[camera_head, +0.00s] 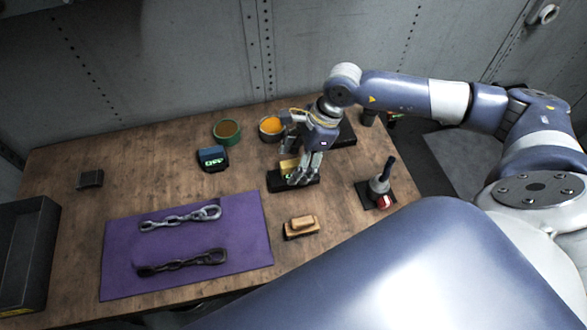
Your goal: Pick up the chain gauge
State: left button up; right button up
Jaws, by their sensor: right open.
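My right gripper (300,181) points down, open, at a low black block (277,183) near the middle of the wooden table. A small yellow-gold piece (288,165) shows at this block, just left of the fingers, partly hidden by them. I cannot tell for sure whether this piece is the chain gauge, or whether the fingers touch it. A silver chain (180,218) and a dark, rusty-looking chain (182,262) lie apart on a purple mat (120,285). My left gripper is not in view.
A device with a green display (213,158), a green-rimmed tin (227,131) and an orange-filled tin (271,128) stand behind. A wooden brush-like block (301,226) and a dark-handled tool on a base (380,185) are nearer right. A black bin (25,255) stands left.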

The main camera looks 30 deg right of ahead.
aim_at(287, 173)
jog(key=shift+w+f, duration=0.1)
jog(key=shift+f, duration=0.2)
jog(key=p+x, duration=0.2)
jog(key=x, duration=0.2)
jog(key=shift+a+p, duration=0.1)
jog(key=shift+p, duration=0.2)
jog(key=shift+w+a+f, duration=0.1)
jog(key=shift+a+f, duration=0.05)
jog(key=shift+f, duration=0.3)
jog(key=shift+c, duration=0.6)
jog(key=shift+r, duration=0.1)
grip_shut()
jog(key=shift+w+r, duration=0.15)
jog(key=shift+r, duration=0.35)
notch_tip(287, 173, up, 8)
jog(key=b, duration=0.3)
jog(key=shift+r, duration=0.1)
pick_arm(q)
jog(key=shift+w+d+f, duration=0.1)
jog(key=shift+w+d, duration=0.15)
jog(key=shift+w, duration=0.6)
pick_arm(e)
jog(key=shift+r, duration=0.4)
